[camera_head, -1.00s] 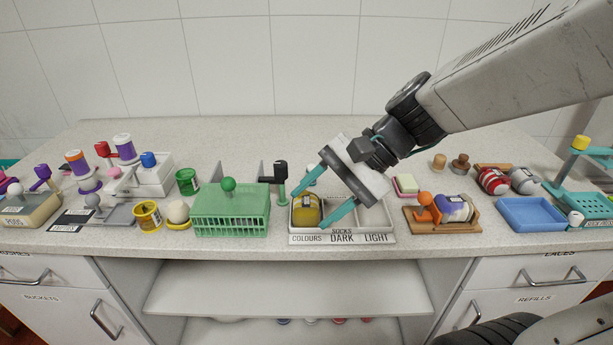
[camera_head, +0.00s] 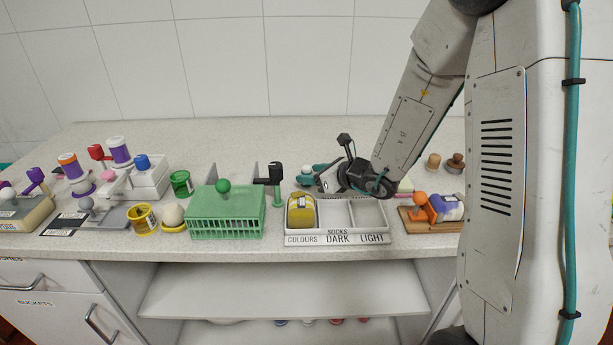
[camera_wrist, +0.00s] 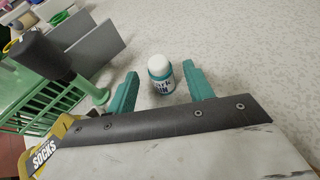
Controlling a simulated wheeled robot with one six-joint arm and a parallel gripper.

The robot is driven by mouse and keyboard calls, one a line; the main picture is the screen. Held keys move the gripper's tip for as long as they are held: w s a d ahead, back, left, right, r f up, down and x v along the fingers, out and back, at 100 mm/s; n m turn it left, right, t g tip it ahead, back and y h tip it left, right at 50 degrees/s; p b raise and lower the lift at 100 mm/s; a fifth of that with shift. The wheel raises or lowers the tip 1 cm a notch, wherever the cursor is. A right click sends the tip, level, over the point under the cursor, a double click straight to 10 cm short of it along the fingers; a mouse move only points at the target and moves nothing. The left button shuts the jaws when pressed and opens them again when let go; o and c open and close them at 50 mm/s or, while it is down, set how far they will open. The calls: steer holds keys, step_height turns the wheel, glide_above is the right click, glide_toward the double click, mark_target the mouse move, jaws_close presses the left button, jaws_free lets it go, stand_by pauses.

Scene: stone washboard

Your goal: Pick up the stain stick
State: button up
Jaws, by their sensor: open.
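The stain stick (camera_wrist: 160,76) is a small upright bottle with a white rounded cap and a white-and-teal label. It stands on the speckled counter in the wrist view. My gripper (camera_wrist: 161,70) is open, with one teal finger on each side of the stick and a visible gap on both sides. In the head view, my gripper (camera_head: 308,179) is low behind the socks tray. There the stick's white cap (camera_head: 307,169) shows beside the teal fingers, and its body is mostly hidden.
The socks tray (camera_head: 337,240) stands in front, with a yellow bundle (camera_head: 300,211) in its colours compartment. A green basket (camera_head: 226,213) and a black-topped green post (camera_head: 276,184) stand to the left. My arm hides much of the right side. Counter behind the stick is clear.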

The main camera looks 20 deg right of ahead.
steer(key=x, duration=0.4)
steer(key=shift+w+r, duration=0.25)
steer(key=c, duration=1.1)
steer(key=shift+o, duration=0.2)
